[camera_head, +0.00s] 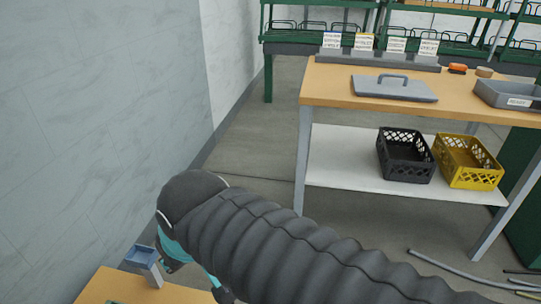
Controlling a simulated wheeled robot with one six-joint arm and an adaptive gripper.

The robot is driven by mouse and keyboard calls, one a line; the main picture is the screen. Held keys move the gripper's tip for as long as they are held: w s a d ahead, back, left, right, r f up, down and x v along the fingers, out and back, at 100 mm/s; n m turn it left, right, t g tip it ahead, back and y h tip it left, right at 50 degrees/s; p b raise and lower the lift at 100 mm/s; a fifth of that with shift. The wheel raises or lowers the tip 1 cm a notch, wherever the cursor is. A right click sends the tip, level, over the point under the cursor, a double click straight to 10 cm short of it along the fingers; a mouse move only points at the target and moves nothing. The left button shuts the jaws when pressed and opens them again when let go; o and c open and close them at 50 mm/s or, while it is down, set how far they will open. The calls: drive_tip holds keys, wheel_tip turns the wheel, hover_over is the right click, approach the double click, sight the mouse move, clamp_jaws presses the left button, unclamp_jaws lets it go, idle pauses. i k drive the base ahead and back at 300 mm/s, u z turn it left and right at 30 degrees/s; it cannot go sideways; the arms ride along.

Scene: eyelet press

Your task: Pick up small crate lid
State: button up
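A flat grey lid (394,87) with a raised handle on top lies on the wooden top of the far workbench, near its left part. Nothing touches its handle. My arm, in a dark ribbed sleeve with teal parts, reaches across the bottom of the view towards the left, well apart from the lid.
The workbench (330,86) also bears label cards, an orange item and a grey tray (511,96). Its shelf holds a black crate (405,158) and a yellow crate (468,164). A blue-topped object (140,255) stands on a near wooden surface. Open floor lies between.

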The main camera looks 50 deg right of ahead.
sight(382, 86)
drive_tip(key=z, duration=0.45)
drive_tip(key=k, duration=1.05)
drive_tip(key=z, duration=1.3)
drive_tip(key=i, duration=0.35)
drive_tip(key=u, duration=0.3)
